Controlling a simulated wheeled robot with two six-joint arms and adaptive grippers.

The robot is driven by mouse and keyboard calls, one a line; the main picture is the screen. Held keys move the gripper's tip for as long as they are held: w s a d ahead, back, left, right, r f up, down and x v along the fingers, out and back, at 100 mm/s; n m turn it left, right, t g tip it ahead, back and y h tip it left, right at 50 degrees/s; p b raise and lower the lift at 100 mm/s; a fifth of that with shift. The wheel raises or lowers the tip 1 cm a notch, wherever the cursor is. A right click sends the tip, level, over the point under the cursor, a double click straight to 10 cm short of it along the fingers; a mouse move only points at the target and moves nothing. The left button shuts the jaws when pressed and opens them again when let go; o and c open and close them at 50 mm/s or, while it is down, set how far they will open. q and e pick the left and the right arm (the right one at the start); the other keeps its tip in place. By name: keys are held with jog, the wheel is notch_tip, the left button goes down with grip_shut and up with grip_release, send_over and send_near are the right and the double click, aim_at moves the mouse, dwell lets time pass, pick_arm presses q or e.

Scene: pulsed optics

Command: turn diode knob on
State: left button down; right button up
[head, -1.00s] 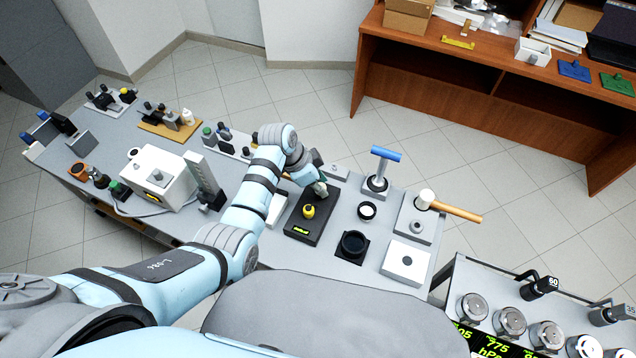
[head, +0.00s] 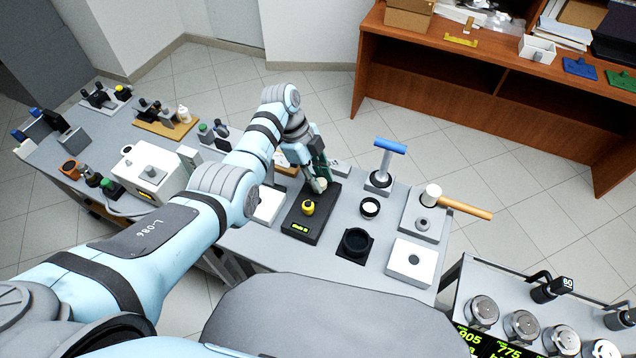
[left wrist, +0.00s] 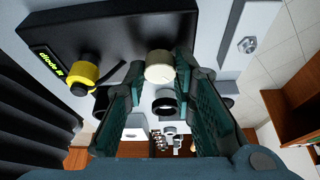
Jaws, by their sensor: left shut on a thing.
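A black control box (head: 305,228) stands on the grey bench, with a green-lit display (left wrist: 53,66) that reads "diode" and something too small to read. It carries a yellow knob (head: 308,208) near the display and a pale white knob (left wrist: 158,66) at its other end. The yellow knob (left wrist: 84,74) also shows in the left wrist view, free of the fingers. My left gripper (head: 319,184) is at the far end of the box, its green-lined fingers shut on the white knob from both sides. My right gripper is out of view.
Right of the box stand a black round mount (head: 355,243), a small lens holder (head: 369,207), a blue-handled tool (head: 388,155) and a wooden-handled mallet (head: 460,208). A white box (head: 148,177) and other optics stand left. The floor beyond the bench is clear.

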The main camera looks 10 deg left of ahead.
pick_arm(q)
jog(key=shift+w+m+g+b, duration=0.1)
jog(key=shift+m+g+b, duration=0.3)
jog(key=shift+m+b, duration=0.8)
jog(key=c, duration=1.3)
grip_release()
jog(key=shift+c, duration=0.2)
jog(key=v, duration=1.2)
jog(key=shift+d, duration=0.25)
jog(key=shift+r, duration=0.1)
